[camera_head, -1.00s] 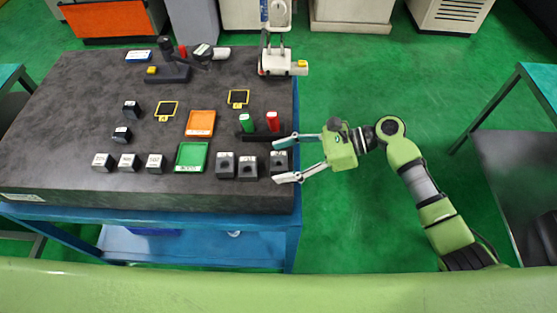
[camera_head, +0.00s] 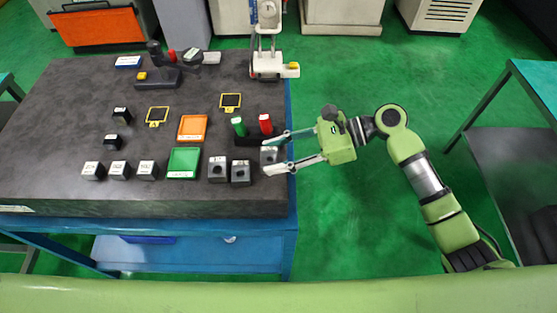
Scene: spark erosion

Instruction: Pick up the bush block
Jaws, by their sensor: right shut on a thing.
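My right gripper (camera_head: 267,156) reaches in from the right over the table's right edge. Its fingers are closed on a grey block (camera_head: 269,155), the rightmost of three similar blocks. Two more grey blocks with round holes, one (camera_head: 217,169) and another (camera_head: 240,172), stand just left of it, apart from the fingers. The held block sits slightly higher in the picture than these two; its underside cannot be seen clearly. The labels are too small to read, so I cannot tell by name which is the bush block.
A black stand (camera_head: 252,140) with a green cylinder (camera_head: 239,126) and a red cylinder (camera_head: 265,123) is close behind the gripper. A green tray (camera_head: 183,163), an orange tray (camera_head: 193,128) and several small blocks lie left.

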